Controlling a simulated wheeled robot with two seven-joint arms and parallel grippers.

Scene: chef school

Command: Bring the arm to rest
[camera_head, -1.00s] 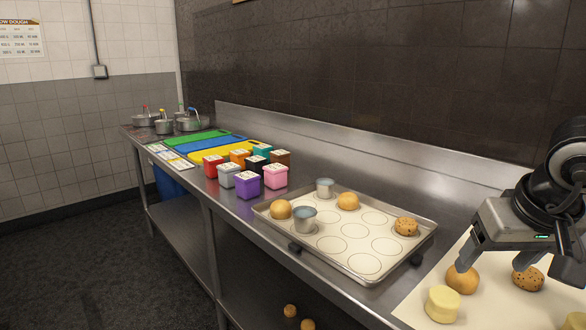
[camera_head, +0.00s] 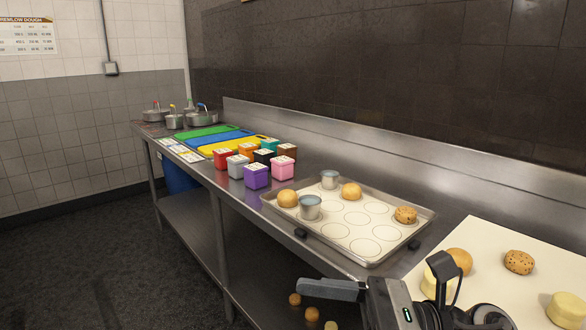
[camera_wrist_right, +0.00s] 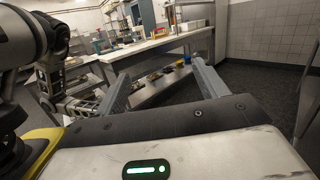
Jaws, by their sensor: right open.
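My right gripper (camera_head: 330,290) is at the bottom of the head view, low in front of the counter edge. One grey finger shows there, pointing left. In the right wrist view its jaws (camera_wrist_right: 160,72) are spread apart with nothing between them, facing a shelf and the floor. My left gripper is in neither view.
The steel counter (camera_head: 455,240) holds a baking tray (camera_head: 430,222) with buns and metal cups. A white mat (camera_head: 480,235) with buns and dough pieces lies at right. Behind are coloured tubs (camera_head: 255,176) and cutting boards (camera_head: 230,142). Open floor lies left.

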